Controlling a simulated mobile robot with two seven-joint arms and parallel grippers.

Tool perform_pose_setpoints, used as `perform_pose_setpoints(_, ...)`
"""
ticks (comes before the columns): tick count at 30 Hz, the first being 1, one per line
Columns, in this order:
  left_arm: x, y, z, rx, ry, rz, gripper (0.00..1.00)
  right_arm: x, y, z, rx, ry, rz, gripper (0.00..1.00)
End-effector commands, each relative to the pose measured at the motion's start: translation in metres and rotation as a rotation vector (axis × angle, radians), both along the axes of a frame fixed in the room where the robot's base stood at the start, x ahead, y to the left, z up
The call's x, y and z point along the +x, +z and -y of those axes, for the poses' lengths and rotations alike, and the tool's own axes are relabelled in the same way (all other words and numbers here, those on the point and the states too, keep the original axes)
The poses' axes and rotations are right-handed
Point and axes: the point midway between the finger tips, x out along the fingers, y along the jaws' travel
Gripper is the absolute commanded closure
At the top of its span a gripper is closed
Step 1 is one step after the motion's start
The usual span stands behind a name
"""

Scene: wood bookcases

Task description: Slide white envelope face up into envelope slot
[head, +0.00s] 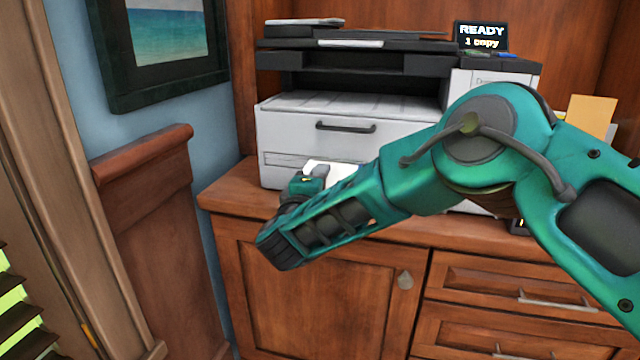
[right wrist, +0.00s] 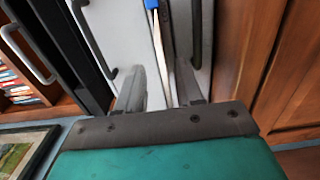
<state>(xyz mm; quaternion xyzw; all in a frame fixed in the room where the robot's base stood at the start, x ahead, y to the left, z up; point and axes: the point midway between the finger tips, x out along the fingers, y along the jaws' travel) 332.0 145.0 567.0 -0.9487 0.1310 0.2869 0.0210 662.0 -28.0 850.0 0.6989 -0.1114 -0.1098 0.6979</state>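A white flat piece (head: 340,172), which looks like the envelope, shows just behind my right gripper (head: 318,174) at the front of the printer (head: 350,110). Most of it is hidden by my arm, so its face and whether it touches the gripper cannot be told. A narrow outlined slot (head: 284,160) sits low on the printer's white front, left of the gripper. In the right wrist view, my gripper (right wrist: 160,78) has its two grey fingers apart. My left gripper is out of view.
The printer stands on a wooden cabinet (head: 300,290) and has a dark drawer handle (head: 345,127). Its display (head: 481,37) reads "READY 1 copy". An orange-tan sheet (head: 592,114) stands at the right. A wooden half-wall (head: 150,240) and framed picture (head: 165,45) are at the left.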

Motion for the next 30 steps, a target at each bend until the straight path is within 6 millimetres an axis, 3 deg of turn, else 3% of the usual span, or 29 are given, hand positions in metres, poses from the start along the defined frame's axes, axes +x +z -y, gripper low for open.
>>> perform_pose_setpoints(4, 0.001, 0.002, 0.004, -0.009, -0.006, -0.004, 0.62, 0.000, -0.002, 0.000, 0.000, 0.000, 0.000, 0.64)
perform_pose_setpoints(8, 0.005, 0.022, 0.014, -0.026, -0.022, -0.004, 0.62, 0.000, -0.002, 0.000, 0.000, 0.000, 0.000, 0.64)
perform_pose_setpoints(21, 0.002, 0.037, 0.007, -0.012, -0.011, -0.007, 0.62, -0.094, 0.003, -0.031, -0.002, 0.005, -0.001, 0.64)
perform_pose_setpoints(30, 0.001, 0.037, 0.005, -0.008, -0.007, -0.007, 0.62, -0.123, 0.001, -0.039, 0.001, 0.000, 0.003, 0.64)
